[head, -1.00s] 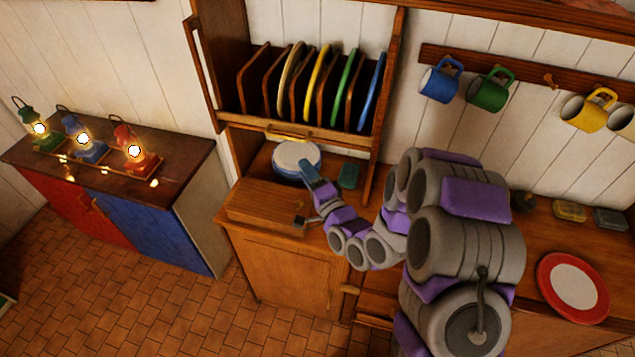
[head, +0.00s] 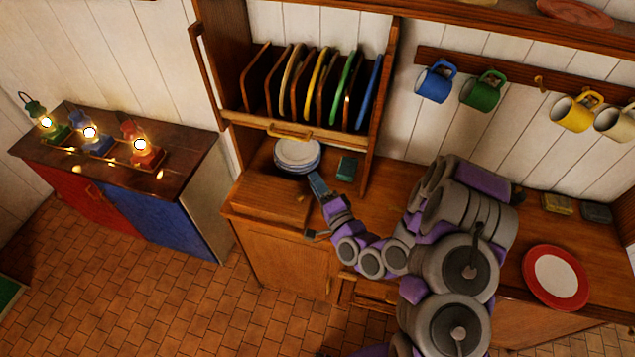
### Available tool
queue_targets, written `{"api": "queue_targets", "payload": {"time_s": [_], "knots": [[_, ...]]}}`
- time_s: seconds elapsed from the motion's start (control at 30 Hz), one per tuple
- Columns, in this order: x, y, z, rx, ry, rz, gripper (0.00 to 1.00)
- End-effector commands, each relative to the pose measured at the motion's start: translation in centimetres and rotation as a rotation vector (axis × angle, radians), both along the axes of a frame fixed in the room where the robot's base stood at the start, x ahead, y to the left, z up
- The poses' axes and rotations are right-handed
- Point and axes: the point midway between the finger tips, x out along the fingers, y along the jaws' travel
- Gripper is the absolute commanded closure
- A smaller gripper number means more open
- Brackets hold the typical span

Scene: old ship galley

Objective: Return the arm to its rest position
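My arm reaches up from the lower right over the wooden counter in the head view, bent at several joints. My gripper (head: 318,186) is at its far end, just below and right of a small stack of plates (head: 297,153) with a white top. A small gap of counter shows between the gripper tip and the stack. No held object shows at the gripper. The jaws are too small and seen from too steep an angle to tell open from shut.
A plate rack (head: 310,95) stands behind, with a teal block (head: 346,168) below it. Mugs (head: 483,90) hang at the right. A red-rimmed plate (head: 555,277) lies on the right counter. Lit lanterns (head: 139,147) stand on the left cabinet (head: 185,165).

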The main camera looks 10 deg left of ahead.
Motion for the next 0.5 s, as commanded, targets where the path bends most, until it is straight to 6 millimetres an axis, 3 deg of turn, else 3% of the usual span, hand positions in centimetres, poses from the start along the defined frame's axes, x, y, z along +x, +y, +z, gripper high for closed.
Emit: {"api": "queue_targets", "payload": {"time_s": [0.5], "knots": [[0.18, 0.17, -0.32, -0.045, -0.004, 0.015, 0.61]]}}
